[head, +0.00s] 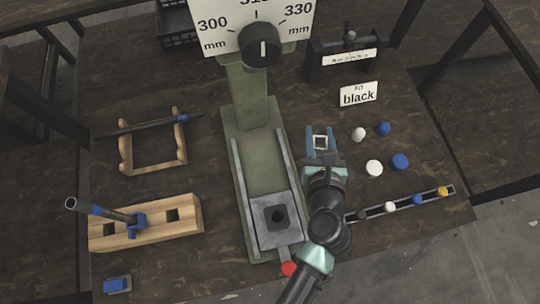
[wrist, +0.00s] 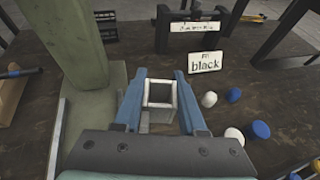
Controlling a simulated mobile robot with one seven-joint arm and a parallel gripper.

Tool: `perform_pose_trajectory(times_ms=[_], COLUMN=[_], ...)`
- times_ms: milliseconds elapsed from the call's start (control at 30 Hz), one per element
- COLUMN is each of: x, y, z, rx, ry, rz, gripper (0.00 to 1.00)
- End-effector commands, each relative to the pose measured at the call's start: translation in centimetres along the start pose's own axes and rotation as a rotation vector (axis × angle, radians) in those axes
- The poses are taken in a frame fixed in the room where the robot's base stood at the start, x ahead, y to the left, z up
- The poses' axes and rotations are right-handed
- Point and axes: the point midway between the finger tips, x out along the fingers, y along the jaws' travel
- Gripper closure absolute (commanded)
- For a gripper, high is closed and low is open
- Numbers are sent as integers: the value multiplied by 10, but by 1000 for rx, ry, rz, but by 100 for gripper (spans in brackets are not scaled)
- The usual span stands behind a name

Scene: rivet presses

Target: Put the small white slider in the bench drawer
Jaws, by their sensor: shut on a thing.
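My gripper (wrist: 160,88) is shut on a hollow square piece (wrist: 158,118) with a white rim, held upright between blue fingers. The piece also shows in the head view (head: 320,143), above the bench right of the press. I cannot tell whether it is the slider. A small white domed piece (head: 358,134) and a larger white one (head: 374,168) rest on the bench to the right of my gripper. A white bead-like piece (head: 390,207) sits on a narrow rail (head: 403,203). I cannot make out a bench drawer in either view.
The green press (head: 245,95) stands left of my gripper, with a red knob (head: 289,268) at its front. Blue domed pieces (head: 400,161) lie at right. A "black" sign (head: 358,94) and a dark fixture (head: 345,57) stand behind. Wooden holders (head: 145,222) are at left.

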Motion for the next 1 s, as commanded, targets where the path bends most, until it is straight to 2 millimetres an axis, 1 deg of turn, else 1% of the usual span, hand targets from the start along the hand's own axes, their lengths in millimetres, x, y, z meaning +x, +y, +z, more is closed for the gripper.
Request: perform_pose_trajectory(times_ms=[33, 133, 300, 567, 633, 733, 900, 1000], x=[12, 21, 30, 32, 34, 40, 53, 56], y=[-5, -13, -22, -25, -24, -24, -24, -25], z=[-21, -33, -44, -45, -50, -64, -96, -104], rx=[-2, 0, 1, 3, 3, 4, 5, 3], ry=[-1, 1, 3, 5, 5, 5, 6, 4], rz=[-1, 0, 0, 0, 0, 0, 0, -1], gripper=[100, 100, 100, 100, 100, 100, 100, 100])
